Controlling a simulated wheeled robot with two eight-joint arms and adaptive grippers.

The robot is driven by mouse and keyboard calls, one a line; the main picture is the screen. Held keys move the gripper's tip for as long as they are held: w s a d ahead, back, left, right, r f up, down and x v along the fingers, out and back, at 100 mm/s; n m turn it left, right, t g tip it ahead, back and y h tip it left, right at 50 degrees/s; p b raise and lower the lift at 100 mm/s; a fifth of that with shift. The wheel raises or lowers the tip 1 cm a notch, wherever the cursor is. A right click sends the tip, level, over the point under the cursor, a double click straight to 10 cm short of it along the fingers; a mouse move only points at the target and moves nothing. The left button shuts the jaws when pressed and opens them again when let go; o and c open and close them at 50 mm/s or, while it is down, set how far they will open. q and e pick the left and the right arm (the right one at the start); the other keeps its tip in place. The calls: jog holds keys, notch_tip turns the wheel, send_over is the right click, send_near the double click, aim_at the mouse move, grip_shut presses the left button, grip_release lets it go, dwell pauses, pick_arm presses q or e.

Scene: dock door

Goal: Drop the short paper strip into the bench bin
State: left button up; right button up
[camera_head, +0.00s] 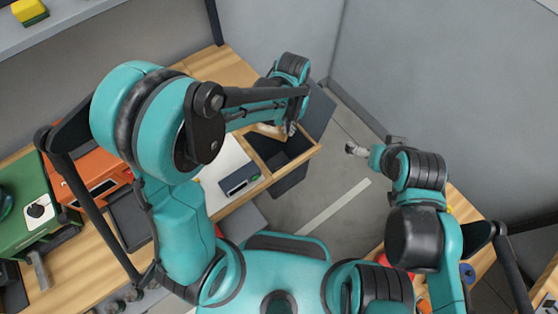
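My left arm reaches over the bench, and its gripper (287,130) is at the far side of a dark, wood-rimmed open compartment (311,154), which looks like the bench bin. The fingers are small and partly hidden by the arm, so I cannot tell whether they are open or shut. A pale tan piece shows beside the gripper; I cannot tell whether it is paper. I cannot make out the short paper strip for certain. My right gripper (356,150) is over the floor, right of the bench and apart from it; its opening is too small to read.
On the bench are a white panel, a dark blue-grey device (240,180), a dark tray (130,218), an orange machine (92,172) and a green machine (38,205). Grey walls stand behind. Open floor with a pale stripe (335,206) lies between the bench and a right-hand wooden table.

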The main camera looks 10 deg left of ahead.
pick_arm(q)
jog(key=o, duration=0.4)
notch_tip(320, 180, up, 12)
dwell(0.5)
jog(key=shift+s, duration=0.1)
dwell(0.3)
